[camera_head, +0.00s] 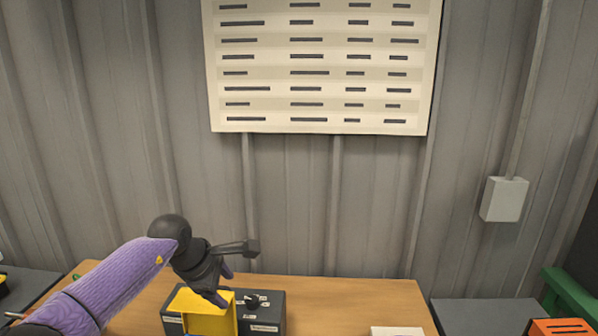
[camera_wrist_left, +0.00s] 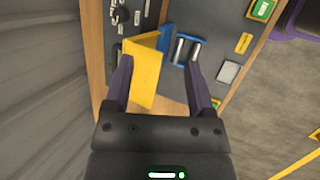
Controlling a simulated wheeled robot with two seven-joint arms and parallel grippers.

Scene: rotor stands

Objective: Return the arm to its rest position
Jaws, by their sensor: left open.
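My left arm comes in from the lower left of the head view, with a purple sleeve and a black wrist. My left gripper (camera_head: 222,285) is over the yellow angled piece (camera_head: 208,314) at the dark control box (camera_head: 268,312). In the left wrist view its two purple fingers (camera_wrist_left: 158,72) are spread apart. The yellow angled piece (camera_wrist_left: 143,78) shows between and beyond them, nearer the left finger. I cannot tell whether a finger touches it. Nothing is clearly held. My right gripper is not in view.
The box stands on a wooden table (camera_head: 345,296), whose middle is clear. A pale item (camera_head: 397,331) and an orange box (camera_head: 560,328) are to the right. Blue-ended silver cylinders (camera_wrist_left: 183,50) lie near the yellow piece. A corrugated wall with a chart (camera_head: 325,65) is behind.

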